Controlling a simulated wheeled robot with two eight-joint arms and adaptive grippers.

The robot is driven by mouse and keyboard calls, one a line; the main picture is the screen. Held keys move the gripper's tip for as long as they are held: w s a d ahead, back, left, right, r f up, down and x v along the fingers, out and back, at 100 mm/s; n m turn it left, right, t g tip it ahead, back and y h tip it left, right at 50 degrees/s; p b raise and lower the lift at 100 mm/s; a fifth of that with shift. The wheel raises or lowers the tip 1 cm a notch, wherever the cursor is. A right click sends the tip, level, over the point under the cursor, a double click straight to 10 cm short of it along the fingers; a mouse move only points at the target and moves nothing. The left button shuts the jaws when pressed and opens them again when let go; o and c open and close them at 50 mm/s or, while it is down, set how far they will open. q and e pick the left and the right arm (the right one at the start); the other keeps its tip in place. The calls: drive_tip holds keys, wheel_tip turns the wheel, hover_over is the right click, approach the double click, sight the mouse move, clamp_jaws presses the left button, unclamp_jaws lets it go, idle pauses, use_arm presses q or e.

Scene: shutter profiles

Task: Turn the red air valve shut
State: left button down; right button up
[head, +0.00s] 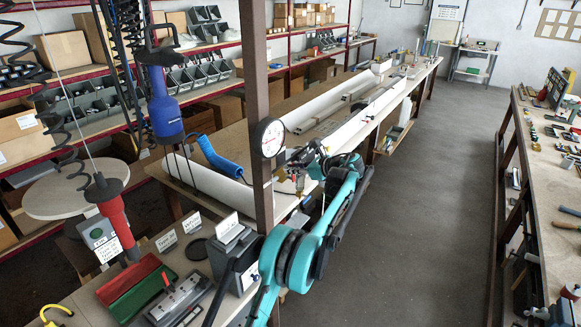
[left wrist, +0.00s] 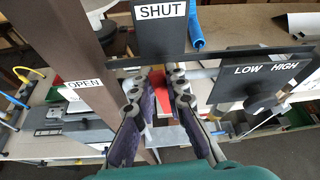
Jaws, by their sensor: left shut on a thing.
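The red valve handle (left wrist: 158,82) shows in the left wrist view between the two fingers of my left gripper (left wrist: 157,92). The fingers are shut on it, their dark purple pads on either side. A black SHUT sign (left wrist: 160,22) stands beyond it, and a white OPEN label (left wrist: 84,84) is on the left by the brown post. In the head view my left gripper (head: 303,163) is at the valve beside the post, and it largely hides the handle there. My right gripper is in neither view.
A brown post (head: 258,100) with a round gauge (head: 268,138) stands close beside my left gripper. A LOW HIGH sign (left wrist: 266,72) is right of the fingers. The long bench (head: 235,135) carries white profiles. The grey aisle floor (head: 430,180) is clear.

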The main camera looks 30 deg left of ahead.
use_arm(q)
drive_tip(key=shift+w+m+g+p, duration=0.3)
drive_tip(key=shift+w+m+p, duration=0.05)
drive_tip(key=shift+m+p, duration=0.15)
idle(0.3)
drive_tip(key=c, duration=1.5)
unclamp_jaws()
drive_tip(key=shift+w, duration=0.1)
drive_tip(key=shift+c, duration=0.2)
drive_tip(key=w+v, duration=0.1)
drive_tip(key=v, duration=1.1)
drive_tip(key=shift+s, duration=0.4)
drive_tip(key=shift+d, duration=0.1)
